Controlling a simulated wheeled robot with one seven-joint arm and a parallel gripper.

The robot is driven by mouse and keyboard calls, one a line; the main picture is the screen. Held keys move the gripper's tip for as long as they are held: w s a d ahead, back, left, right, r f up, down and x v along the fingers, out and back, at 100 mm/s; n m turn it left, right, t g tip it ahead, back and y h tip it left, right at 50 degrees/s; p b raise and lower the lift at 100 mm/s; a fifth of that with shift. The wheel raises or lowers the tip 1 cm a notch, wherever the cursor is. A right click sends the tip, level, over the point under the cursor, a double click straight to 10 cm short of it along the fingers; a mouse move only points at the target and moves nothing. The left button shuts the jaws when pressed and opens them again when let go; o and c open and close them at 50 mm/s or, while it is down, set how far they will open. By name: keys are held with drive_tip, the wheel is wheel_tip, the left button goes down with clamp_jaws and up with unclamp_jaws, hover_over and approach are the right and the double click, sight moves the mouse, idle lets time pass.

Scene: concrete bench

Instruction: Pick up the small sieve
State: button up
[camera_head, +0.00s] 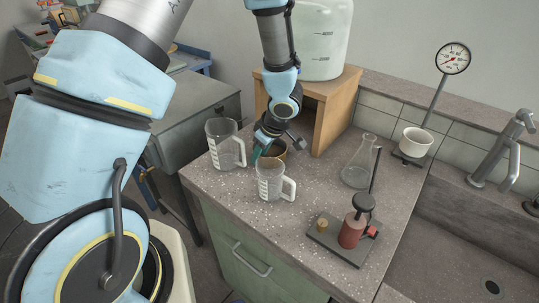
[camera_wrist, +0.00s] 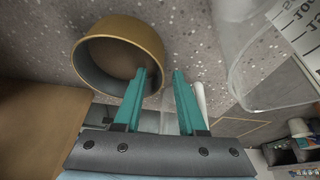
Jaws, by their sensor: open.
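The small sieve is a round brass-coloured ring with a grey inside. It stands on the speckled bench top at upper left in the wrist view (camera_wrist: 98,28), and is partly hidden behind my gripper in the head view (camera_head: 281,154). My gripper (camera_wrist: 159,72) is open and empty, with two teal fingers. In the wrist view the left finger overlaps the sieve's inside and the right finger lies outside its rim, so the right wall shows between them. I cannot tell how far above the rim the tips are. The gripper also shows in the head view (camera_head: 259,150).
Two clear measuring jugs stand close by, one left (camera_head: 225,153) and one in front (camera_head: 270,181). A wooden stand (camera_head: 334,112) bearing a large bottle is behind. A glass flask (camera_head: 357,174) and a red device on a plate (camera_head: 351,232) are to the right, before the sink.

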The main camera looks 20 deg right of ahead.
drive_tip(key=shift+w+f, duration=0.2)
drive_tip(key=shift+f, duration=0.35)
clamp_jaws()
drive_tip(key=shift+a, duration=0.1)
idle(0.9)
